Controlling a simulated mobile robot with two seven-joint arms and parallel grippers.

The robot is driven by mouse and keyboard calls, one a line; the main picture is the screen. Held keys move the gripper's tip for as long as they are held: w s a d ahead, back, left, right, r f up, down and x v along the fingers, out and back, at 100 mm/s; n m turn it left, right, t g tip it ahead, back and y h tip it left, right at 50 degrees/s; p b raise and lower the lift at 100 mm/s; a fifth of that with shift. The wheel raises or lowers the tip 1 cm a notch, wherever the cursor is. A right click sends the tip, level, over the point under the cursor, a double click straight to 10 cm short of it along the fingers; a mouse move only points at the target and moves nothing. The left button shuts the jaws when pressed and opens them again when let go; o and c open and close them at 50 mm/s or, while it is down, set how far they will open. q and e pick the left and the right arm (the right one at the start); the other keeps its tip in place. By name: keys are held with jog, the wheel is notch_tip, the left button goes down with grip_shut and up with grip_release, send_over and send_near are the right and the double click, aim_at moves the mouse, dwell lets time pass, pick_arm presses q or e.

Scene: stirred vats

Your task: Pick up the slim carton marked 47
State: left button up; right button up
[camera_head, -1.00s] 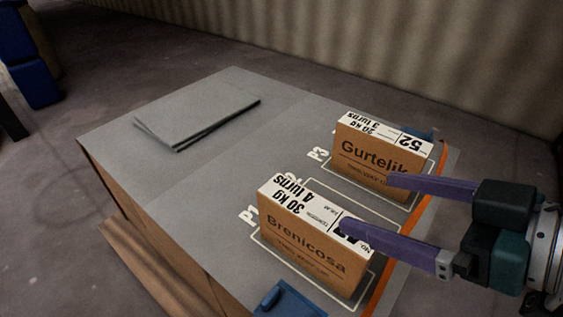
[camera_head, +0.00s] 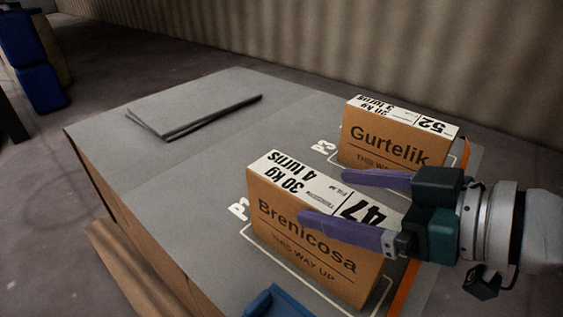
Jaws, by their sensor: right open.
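The slim brown carton marked 47 (camera_head: 285,225) stands upright on the grey table top, at the near right. Its front reads Brenicosa and its white top label reads 30 kg, 4 turns. My right gripper (camera_head: 322,196) comes in from the right, open and empty. Its near purple finger overlaps the carton's front face and its far finger shows just beyond the top's back edge. I cannot tell whether the fingers are above the top or beside its faces. My left gripper is out of view.
A similar carton marked 52, Gurtelik (camera_head: 385,145), stands behind, close to my far finger. Thin grey sheets (camera_head: 195,112) lie at the back left of the table (camera_head: 190,185). A blue object (camera_head: 278,303) sits at the near edge. The table's middle left is clear.

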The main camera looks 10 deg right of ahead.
aim_at(330, 196)
jog(key=b+x, duration=0.1)
jog(key=x, duration=0.3)
jog(key=shift+s+d+f, duration=0.1)
grip_shut()
dwell(0.7)
